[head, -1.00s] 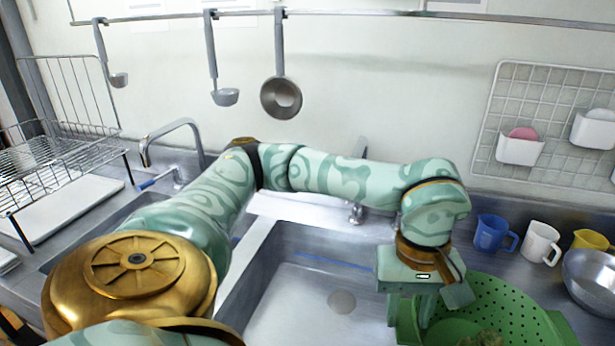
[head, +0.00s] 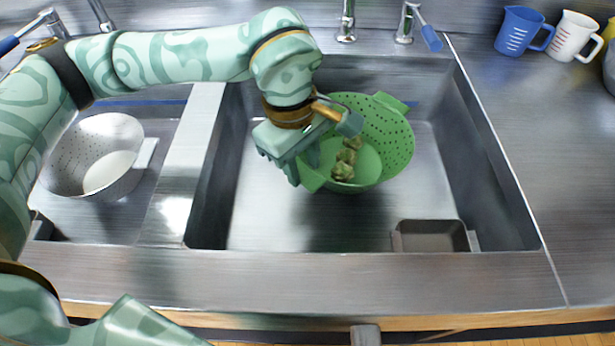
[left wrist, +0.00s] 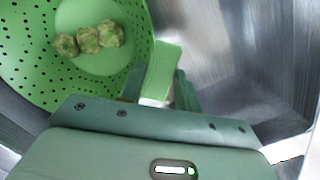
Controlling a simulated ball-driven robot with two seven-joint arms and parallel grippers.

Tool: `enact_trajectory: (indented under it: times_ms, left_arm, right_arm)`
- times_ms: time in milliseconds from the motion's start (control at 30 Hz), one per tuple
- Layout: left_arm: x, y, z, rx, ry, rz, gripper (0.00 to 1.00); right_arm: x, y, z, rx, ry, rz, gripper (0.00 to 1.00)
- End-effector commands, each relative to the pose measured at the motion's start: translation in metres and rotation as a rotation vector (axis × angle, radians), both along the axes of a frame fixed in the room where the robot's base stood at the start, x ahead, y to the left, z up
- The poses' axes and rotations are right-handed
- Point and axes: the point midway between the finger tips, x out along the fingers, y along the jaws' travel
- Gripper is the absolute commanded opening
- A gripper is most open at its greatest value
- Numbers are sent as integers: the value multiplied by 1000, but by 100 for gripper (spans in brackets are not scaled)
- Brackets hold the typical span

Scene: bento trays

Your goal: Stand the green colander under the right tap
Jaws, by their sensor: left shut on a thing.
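The green colander (head: 395,150) hangs within the right basin (head: 265,215) in the head view, with small greenish-brown lumps (head: 347,160) inside. My left gripper (head: 305,172) is shut on its near-left handle (head: 313,179). The left wrist view shows the perforated wall (left wrist: 22,80), three lumps (left wrist: 90,40) and the handle (left wrist: 162,70) at the jaws. I cannot tell whether the colander touches the basin floor. The right tap (head: 346,30) stands behind the basin, its blue-tipped lever (head: 430,38) to the right; its spout is cut off above. My right gripper is not in view.
A white colander (head: 108,130) sits in the left basin, past the steel divider (head: 190,150). A small grey tray (head: 432,222) lies at the right basin's front right. Blue (head: 518,30) and white (head: 574,38) jugs stand on the counter. The basin's right side is largely clear.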

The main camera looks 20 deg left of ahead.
Motion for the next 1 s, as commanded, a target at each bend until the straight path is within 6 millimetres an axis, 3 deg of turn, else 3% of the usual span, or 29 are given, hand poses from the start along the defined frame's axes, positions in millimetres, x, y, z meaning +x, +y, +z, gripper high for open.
enact_trajectory:
  times_ms: [33,233,400,767,800,833,1000]
  left_arm:
    - [0,0,-14,0,5,0,0]
    - [0,0,-32,0,2,0,0]
    - [0,0,-59,-1,5,0,0]
    - [0,1,-60,1,-1,0,0]
    - [0,1,-59,1,0,0,44]
    - [0,1,-59,1,0,0,52]
    - [0,1,-59,1,0,0,55]
  right_arm:
    - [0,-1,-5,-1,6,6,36]
    - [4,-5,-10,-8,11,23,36]
    - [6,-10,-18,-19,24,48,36]
    - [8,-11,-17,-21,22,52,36]
    - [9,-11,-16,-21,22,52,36]
    - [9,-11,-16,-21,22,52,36]
    - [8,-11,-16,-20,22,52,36]
